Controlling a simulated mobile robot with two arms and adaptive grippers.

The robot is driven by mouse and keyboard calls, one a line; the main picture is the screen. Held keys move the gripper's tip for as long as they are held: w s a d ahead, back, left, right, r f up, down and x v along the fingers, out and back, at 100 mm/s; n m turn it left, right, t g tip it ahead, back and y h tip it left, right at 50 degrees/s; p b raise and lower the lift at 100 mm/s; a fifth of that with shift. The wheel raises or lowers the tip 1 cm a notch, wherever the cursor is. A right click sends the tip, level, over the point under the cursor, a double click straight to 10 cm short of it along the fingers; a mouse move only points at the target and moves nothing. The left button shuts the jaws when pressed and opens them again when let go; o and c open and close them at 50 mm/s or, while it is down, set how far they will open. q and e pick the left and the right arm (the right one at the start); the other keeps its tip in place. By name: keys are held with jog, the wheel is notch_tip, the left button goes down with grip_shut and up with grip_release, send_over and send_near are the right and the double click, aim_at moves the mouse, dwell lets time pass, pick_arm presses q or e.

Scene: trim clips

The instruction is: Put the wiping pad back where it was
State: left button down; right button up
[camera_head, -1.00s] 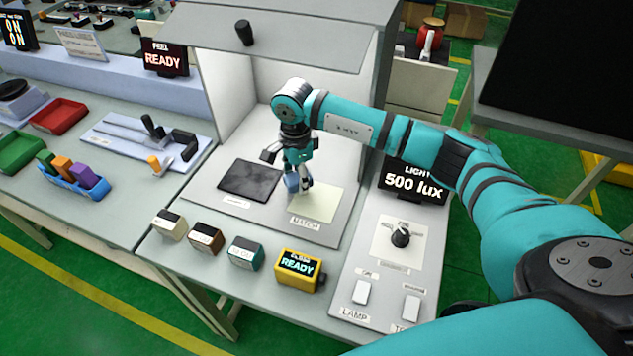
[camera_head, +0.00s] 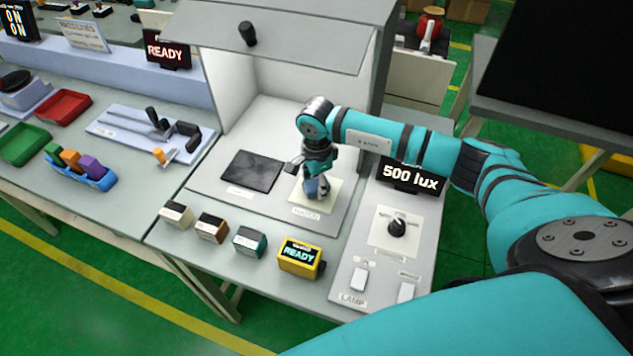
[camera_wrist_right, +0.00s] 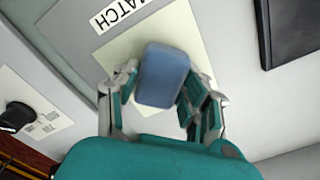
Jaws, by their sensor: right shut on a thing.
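My right gripper (camera_head: 318,188) is shut on a small blue block-like pad (camera_wrist_right: 163,75), which shows between its two fingers in the right wrist view. In the head view the gripper points down over the pale yellow square (camera_head: 303,194) marked MATCH, and the pad there is mostly hidden by the fingers. The pale square (camera_wrist_right: 190,28) also lies behind the pad in the right wrist view. I cannot tell whether the pad touches it. My left gripper is not in view.
A dark square panel (camera_head: 251,171) lies left of the pale square in the booth. Several small blocks and a yellow READY device (camera_head: 300,258) line the front edge. The 500 lux display (camera_head: 411,177) and a knob panel (camera_head: 397,229) stand to the right.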

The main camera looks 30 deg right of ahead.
aim_at(317, 183)
jog(key=o, duration=1.2)
jog(key=shift+r, duration=0.1)
notch_tip(317, 183, up, 7)
jog(key=shift+f+b, duration=0.15)
jog(key=shift+b, duration=0.8)
jog(key=shift+r, duration=0.4)
